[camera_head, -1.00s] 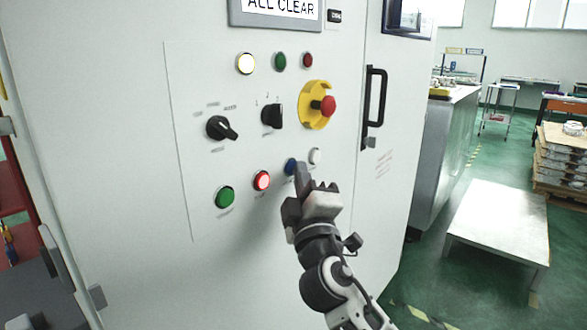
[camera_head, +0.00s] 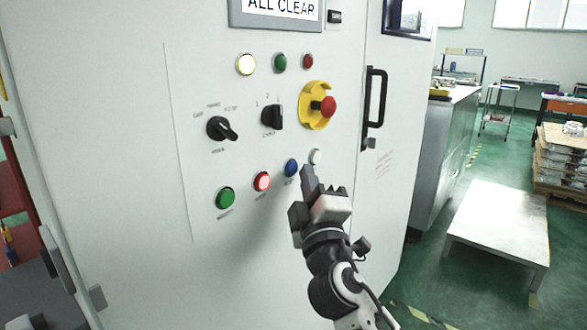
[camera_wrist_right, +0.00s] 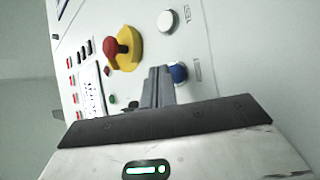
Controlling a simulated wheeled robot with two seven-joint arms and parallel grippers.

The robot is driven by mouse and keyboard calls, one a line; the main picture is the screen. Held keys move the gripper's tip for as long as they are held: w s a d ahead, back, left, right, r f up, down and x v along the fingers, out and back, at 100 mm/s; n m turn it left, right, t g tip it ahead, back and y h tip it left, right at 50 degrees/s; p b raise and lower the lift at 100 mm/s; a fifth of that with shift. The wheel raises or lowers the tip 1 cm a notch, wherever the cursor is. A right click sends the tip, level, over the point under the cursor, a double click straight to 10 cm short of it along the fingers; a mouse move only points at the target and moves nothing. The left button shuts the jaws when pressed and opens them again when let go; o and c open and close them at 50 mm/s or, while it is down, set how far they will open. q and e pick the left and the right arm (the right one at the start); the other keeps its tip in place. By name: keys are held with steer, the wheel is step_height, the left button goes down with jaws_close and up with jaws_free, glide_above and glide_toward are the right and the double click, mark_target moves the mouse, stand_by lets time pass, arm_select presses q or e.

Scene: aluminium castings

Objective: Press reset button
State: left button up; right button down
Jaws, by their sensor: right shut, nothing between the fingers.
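The control panel (camera_head: 180,90) is a white cabinet door with a bottom row of buttons: green (camera_head: 225,197), lit red (camera_head: 262,181), blue (camera_head: 291,167) and white (camera_head: 315,156). The blue button's label is too small to read surely. My right gripper (camera_head: 308,172) is shut and empty, its fingertips just right of the blue button and below the white one. In the right wrist view the shut fingers (camera_wrist_right: 157,85) point at the panel beside the blue button (camera_wrist_right: 178,72), with the white button (camera_wrist_right: 167,21) above. Contact with the panel cannot be told. My left gripper is not in view.
A red emergency stop on a yellow base (camera_head: 317,106) and two black rotary switches (camera_head: 222,128) sit above the button row. A display (camera_head: 279,8) reads ALL CLEAR. A black door handle (camera_head: 374,97) projects at right. A low white table (camera_head: 498,222) stands farther right.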

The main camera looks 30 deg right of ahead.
steer(key=shift+s, duration=0.1)
steer(key=s, duration=0.1)
steer(key=s+d, duration=0.1)
steer(key=s, duration=0.1)
steer(key=s+d, duration=0.1)
steer(key=shift+s, duration=0.2)
stand_by(0.9)
steer(key=s+a+f+m+g+y, duration=0.2)
steer(key=a+f+g+y, duration=0.15)
steer(key=f, duration=0.85)
steer(key=s+a+f+m+g+y, duration=0.1)
steer(key=s+a+f+g+y, duration=0.2)
steer(key=f, duration=0.8)
steer(key=s+a+f+m+g+y, duration=0.3)
steer(key=s+a+f+m+g, duration=0.2)
steer(key=s+a+f, duration=0.4)
step_height(320, 180, down, 4)
steer(key=shift+s+f, duration=0.1)
steer(key=shift+s, duration=0.9)
steer(key=shift+y, duration=0.25)
